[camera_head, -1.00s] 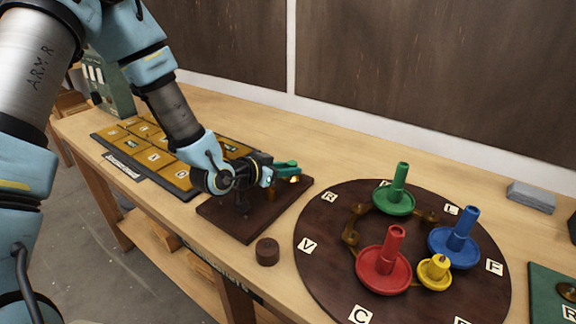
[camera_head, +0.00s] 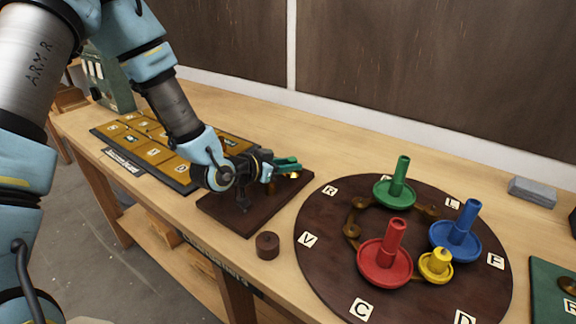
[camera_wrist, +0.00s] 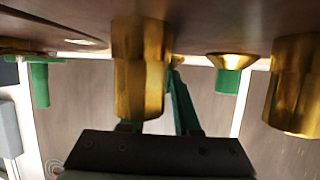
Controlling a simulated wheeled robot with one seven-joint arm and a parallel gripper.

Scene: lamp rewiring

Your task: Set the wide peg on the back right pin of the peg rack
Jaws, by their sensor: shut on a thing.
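The peg rack (camera_head: 222,212) is a dark brown board on the workbench, left of the round turntable. My gripper (camera_head: 290,165) has green fingers and is low over the rack's right back part. Another brass piece (camera_wrist: 297,85) is at the right of the wrist view. My wrist hides much of the rack in the head view.
A small dark round block (camera_head: 267,246) lies in front of the rack. The dark turntable (camera_head: 325,275) to the right carries green, blue, red and yellow holders. A panel of yellow tiles (camera_head: 150,153) lies to the left. Bare bench lies behind the rack.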

